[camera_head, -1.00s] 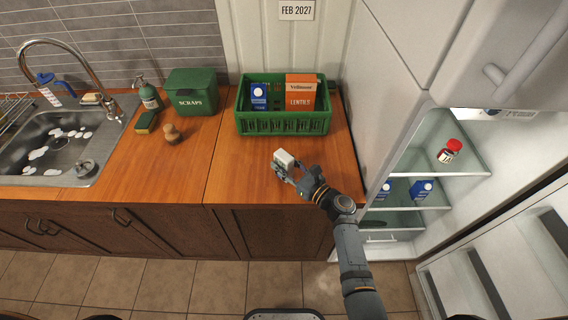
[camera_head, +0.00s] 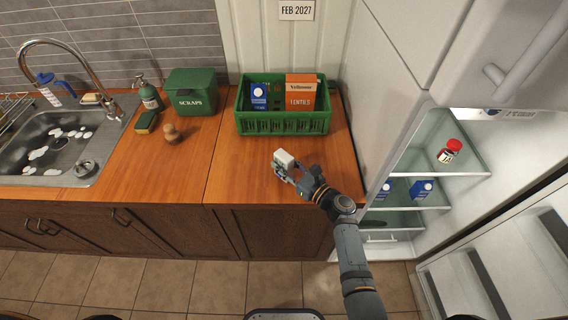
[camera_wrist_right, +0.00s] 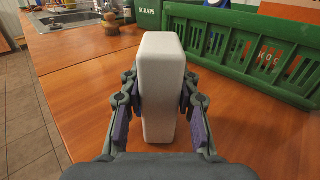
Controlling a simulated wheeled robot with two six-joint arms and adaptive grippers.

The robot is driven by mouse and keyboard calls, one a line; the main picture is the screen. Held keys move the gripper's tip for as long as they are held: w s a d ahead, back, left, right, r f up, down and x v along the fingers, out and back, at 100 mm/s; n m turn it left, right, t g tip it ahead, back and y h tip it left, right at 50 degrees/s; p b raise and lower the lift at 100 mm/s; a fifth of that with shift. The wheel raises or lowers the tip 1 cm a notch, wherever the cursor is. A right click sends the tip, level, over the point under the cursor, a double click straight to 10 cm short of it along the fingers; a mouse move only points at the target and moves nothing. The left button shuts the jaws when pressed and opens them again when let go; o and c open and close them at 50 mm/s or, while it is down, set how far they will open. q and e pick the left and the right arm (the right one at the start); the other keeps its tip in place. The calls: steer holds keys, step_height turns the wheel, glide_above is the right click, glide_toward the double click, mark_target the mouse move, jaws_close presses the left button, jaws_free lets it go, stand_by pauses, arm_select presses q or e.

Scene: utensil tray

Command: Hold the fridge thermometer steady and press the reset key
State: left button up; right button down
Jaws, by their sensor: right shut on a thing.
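The fridge thermometer looks like a small white block (camera_head: 284,157) at the front of the wooden counter in the head view. In the right wrist view the white block (camera_wrist_right: 162,85) stands tall between the fingers, showing a plain back. Its display and reset key are not visible. My right gripper (camera_head: 286,168) is shut on it, and both fingers (camera_wrist_right: 162,105) touch its sides in the wrist view. I cannot tell whether its base touches the counter. My left gripper is out of view.
A green crate (camera_head: 284,125) with a lentils box (camera_head: 300,94) and a blue box (camera_head: 258,93) stands behind. A green scraps bin (camera_head: 191,93), a brush (camera_head: 171,134) and the sink (camera_head: 85,178) are to the left. The open fridge (camera_head: 428,165) is to the right.

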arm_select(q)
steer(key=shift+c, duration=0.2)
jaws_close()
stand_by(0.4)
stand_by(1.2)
